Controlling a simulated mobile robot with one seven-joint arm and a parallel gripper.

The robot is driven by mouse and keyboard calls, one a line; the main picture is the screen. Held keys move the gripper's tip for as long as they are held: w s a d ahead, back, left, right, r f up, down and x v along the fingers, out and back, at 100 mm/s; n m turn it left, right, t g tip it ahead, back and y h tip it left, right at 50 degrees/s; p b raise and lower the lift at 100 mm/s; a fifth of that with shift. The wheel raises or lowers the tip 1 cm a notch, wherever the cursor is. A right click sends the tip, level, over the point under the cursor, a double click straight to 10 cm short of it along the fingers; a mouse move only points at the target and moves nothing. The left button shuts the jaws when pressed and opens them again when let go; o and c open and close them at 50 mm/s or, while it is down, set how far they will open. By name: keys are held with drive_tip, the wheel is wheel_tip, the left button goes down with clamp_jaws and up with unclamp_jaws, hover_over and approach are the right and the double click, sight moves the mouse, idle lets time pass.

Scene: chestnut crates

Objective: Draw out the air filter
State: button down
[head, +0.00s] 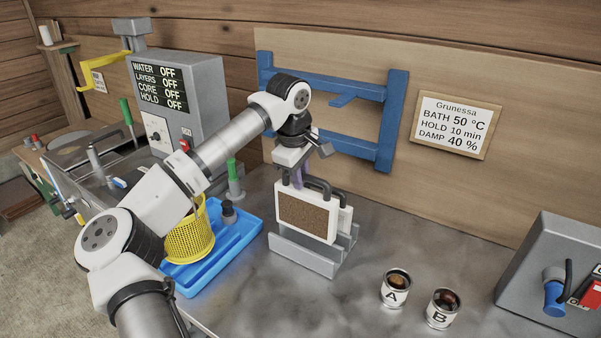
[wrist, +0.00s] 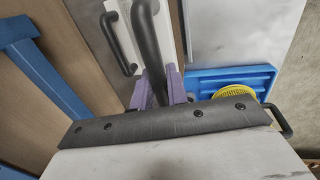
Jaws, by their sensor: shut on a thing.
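The air filter (head: 308,214), a white-framed panel with a brown face, stands upright at the grey slotted holder (head: 300,257) on the bench. Its lower edge is at the holder's front wall; I cannot tell how deep it sits. A second white panel (head: 346,218) is close behind it. Both have black bar handles on top. My gripper (head: 297,181) is above the filter, its purple fingers shut on the filter's black handle. In the wrist view my gripper (wrist: 160,90) has its fingers around that handle (wrist: 150,55); the other panel's handle (wrist: 118,42) is beside it, apart.
A blue tray (head: 247,240) with a yellow basket (head: 190,238) lies to the left. Cans A (head: 395,290) and B (head: 442,309) stand to the right, with a grey box (head: 552,275) beyond. A blue rack (head: 386,125) is on the wall behind. The bench between holder and cans is clear.

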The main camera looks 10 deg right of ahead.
sight(301, 207)
drive_tip(key=shift+f+b, duration=0.6)
drive_tip(key=shift+f, duration=0.7)
drive_tip(key=shift+f+b, duration=2.5)
drive_tip(key=shift+f, duration=0.85)
drive_tip(key=c, duration=1.3)
unclamp_jaws()
wheel_tip(301, 207, up, 14)
drive_tip(key=s+a+b, duration=0.1)
drive_tip(key=s+a, duration=0.1)
drive_tip(key=shift+f+b, duration=0.25)
drive_tip(key=shift+b, duration=0.15)
